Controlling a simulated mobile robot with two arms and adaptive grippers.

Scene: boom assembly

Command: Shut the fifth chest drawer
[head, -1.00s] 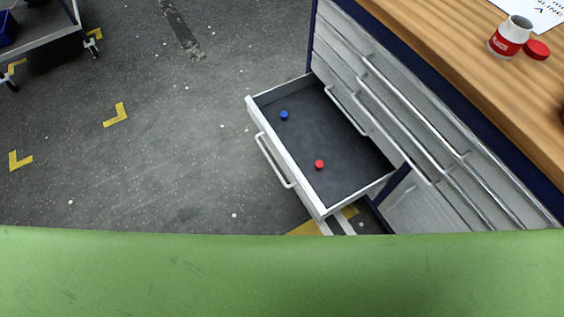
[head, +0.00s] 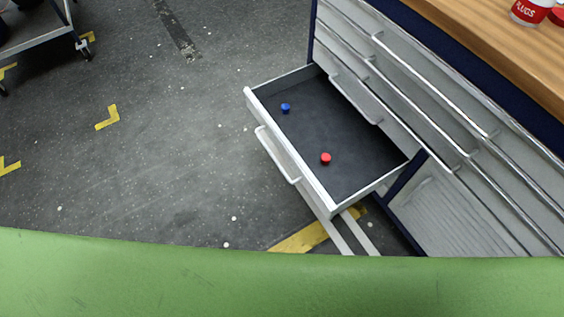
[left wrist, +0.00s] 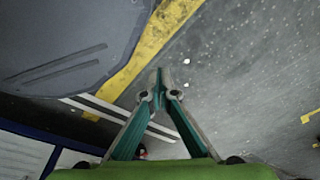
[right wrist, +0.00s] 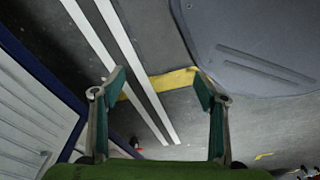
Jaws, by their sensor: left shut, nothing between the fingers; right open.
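One drawer (head: 355,140) of the chest (head: 430,185) stands pulled out in the head view. Its dark floor holds a blue cap (head: 285,107) and a red cap (head: 325,158). Its white bar handle (head: 276,156) is on the front at the left. I cannot tell its number in the stack. My left gripper (left wrist: 159,72) is shut and empty above the floor in the left wrist view. My right gripper (right wrist: 160,80) is open, with white rails (right wrist: 128,60) seen beyond its fingers. Neither gripper shows in the head view, and neither visibly touches the drawer.
Closed drawers with long handles (head: 430,85) rise above the open one. A wooden worktop (head: 500,45) bears a red-and-white cup (head: 529,10). A wheeled cart (head: 45,40) stands at the upper left. The floor left of the chest is clear.

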